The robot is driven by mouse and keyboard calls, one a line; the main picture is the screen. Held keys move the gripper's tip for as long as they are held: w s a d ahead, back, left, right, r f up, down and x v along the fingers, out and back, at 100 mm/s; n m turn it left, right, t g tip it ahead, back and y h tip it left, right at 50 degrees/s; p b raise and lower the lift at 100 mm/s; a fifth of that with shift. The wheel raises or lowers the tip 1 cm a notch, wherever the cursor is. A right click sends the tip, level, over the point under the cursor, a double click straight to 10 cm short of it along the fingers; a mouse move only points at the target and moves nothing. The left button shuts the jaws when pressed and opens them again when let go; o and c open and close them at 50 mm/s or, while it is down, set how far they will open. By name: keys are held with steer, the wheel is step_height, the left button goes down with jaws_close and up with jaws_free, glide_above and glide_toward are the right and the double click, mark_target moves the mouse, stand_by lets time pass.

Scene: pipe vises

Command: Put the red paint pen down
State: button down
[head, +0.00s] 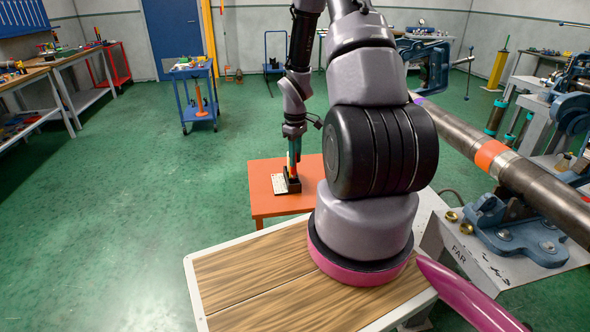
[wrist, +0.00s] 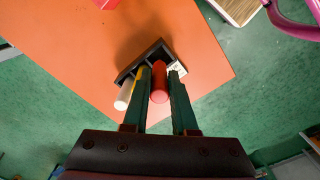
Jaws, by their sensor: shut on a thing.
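My gripper (head: 294,158) points down over the orange table (head: 262,205), at a small black holder (head: 292,185). In the wrist view its two dark green fingers (wrist: 160,75) are on either side of the red paint pen (wrist: 160,88), and I take them as shut on it. The pen's far end meets the black holder (wrist: 126,72); how deep it sits there is hidden. A pale pen (wrist: 124,97) and a thin yellow one (wrist: 137,82) are just left of it. A small white printed card (wrist: 180,69) is by the holder's right end.
The orange tabletop is mostly bare around the holder, with a red object (wrist: 106,3) at its edge in the wrist view. A wood-topped bench (head: 245,275) is in front. A long steel pipe (head: 450,130) in blue vises is at right. A blue cart (head: 197,95) stands behind left.

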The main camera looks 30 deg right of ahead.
steer(key=shift+s+f, duration=0.1)
steer(key=shift+f, duration=1.9)
steer(key=shift+f, duration=0.2)
steer(key=c, duration=0.7)
jaws_free()
steer(key=shift+r, duration=0.15)
